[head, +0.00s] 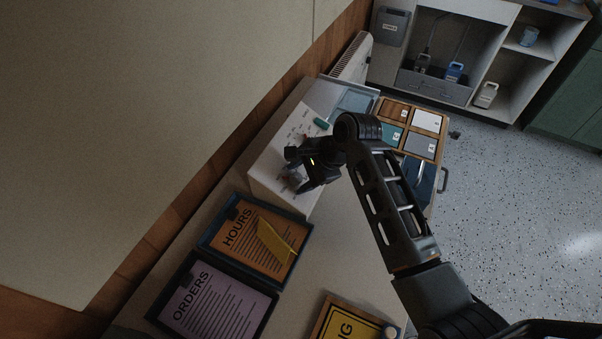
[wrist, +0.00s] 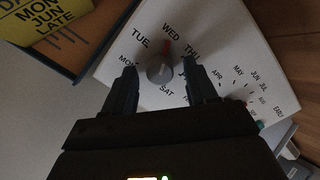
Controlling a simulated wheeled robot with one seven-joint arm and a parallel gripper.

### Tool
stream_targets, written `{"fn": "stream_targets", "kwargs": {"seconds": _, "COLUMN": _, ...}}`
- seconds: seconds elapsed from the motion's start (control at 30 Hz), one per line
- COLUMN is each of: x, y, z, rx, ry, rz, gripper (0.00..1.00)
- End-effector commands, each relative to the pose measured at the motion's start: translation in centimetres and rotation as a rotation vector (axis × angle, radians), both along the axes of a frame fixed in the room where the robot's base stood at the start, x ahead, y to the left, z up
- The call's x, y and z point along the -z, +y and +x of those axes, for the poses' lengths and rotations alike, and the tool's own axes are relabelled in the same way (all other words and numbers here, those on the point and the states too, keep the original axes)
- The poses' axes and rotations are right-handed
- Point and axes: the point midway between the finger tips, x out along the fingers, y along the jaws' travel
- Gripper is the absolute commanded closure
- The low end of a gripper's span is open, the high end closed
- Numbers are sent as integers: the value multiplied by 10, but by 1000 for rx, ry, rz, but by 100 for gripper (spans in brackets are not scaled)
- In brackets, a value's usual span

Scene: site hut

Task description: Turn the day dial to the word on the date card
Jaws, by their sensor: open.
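The white panel (wrist: 112,72) carries a day dial with a round grey knob (wrist: 160,73). Its red pointer (wrist: 166,48) points at WED, with TUE and MON to the left and THU to the right. My gripper (wrist: 160,72) is open, with one fingertip on each side of the knob; contact is not clear. In the head view my gripper (head: 297,172) is over the white panel (head: 268,172) and hides much of the dial. The yellow date card (wrist: 45,15) shows MON, JUN and LATE, its top cut off; it also shows in the head view (head: 273,241).
A ring of month words (wrist: 238,70) lies right of the day dial. The HOURS tray (head: 207,238) and ORDERS tray (head: 157,303) are beside the panel. A divided tray (head: 434,152) and heater (head: 351,60) are beyond. The bench (head: 312,270) is partly clear.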

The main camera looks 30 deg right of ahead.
Motion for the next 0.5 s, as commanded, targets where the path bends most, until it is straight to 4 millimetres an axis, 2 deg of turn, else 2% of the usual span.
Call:
{"fn": "stream_targets", "kwargs": {"seconds": 0.07, "x": 0, "y": 0, "z": 0, "rx": 0, "ry": 0, "rz": 0, "gripper": 43}}
{"fn": "stream_targets", "kwargs": {"seconds": 0.5, "x": 0, "y": 0, "z": 0, "rx": 0, "ry": 0, "rz": 0, "gripper": 84}}
